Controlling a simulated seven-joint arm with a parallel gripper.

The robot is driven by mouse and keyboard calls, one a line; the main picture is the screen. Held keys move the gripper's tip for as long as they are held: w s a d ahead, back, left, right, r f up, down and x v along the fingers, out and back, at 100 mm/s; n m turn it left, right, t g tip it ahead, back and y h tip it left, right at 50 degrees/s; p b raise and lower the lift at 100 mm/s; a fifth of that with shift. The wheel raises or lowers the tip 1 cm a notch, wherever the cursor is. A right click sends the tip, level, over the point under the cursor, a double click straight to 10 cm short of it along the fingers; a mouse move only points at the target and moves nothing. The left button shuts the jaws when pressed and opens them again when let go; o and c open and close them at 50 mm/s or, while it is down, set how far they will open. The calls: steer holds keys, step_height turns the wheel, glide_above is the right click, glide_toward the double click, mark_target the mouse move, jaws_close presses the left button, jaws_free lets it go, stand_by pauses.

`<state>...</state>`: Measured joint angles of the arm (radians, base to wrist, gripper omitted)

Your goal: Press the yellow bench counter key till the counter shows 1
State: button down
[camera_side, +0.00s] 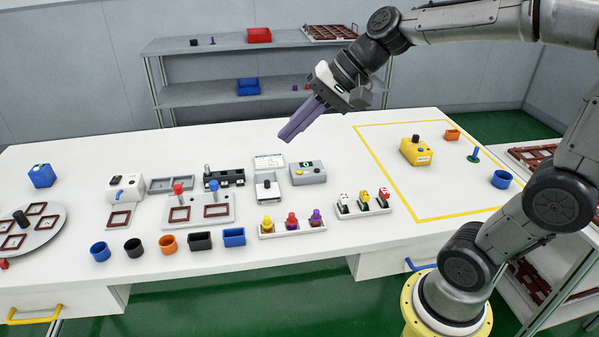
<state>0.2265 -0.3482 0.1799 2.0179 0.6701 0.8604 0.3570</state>
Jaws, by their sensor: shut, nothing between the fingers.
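The counter is a grey box (311,177) on the white bench, near the middle. On its top are a small dark display (307,165) with a green digit, too small to read surely, and a round yellow key (299,173). A darker key sits to the right of the yellow one. My gripper (286,136) has long purple fingers, shut and empty, pointing down and to the left. It hangs in the air above the bench, apart from the counter. In the picture the fingertips are above and slightly left of the yellow key.
Left of the counter stand a white device (267,188) and a grey stand with red and blue knobs (198,211). In front are a rack of coloured plugs (292,229) and several small cups. A yellow box (416,153) sits inside a yellow outline at right.

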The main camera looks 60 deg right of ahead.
steer(key=w+d+f+m, duration=0.2)
steer(key=w+d+m, duration=0.25)
steer(key=w, duration=0.25)
steer(key=m+t, duration=0.1)
steer(key=m, duration=0.6)
glide_above(299, 172)
steer(key=d, duration=0.1)
step_height(299, 172, down, 13)
steer(key=shift+s+r+n, duration=0.2)
steer(key=shift+s+n, duration=0.05)
steer(key=shift+s, duration=0.2)
steer(key=shift+f, duration=4.4)
steer(key=shift+f, duration=0.4)
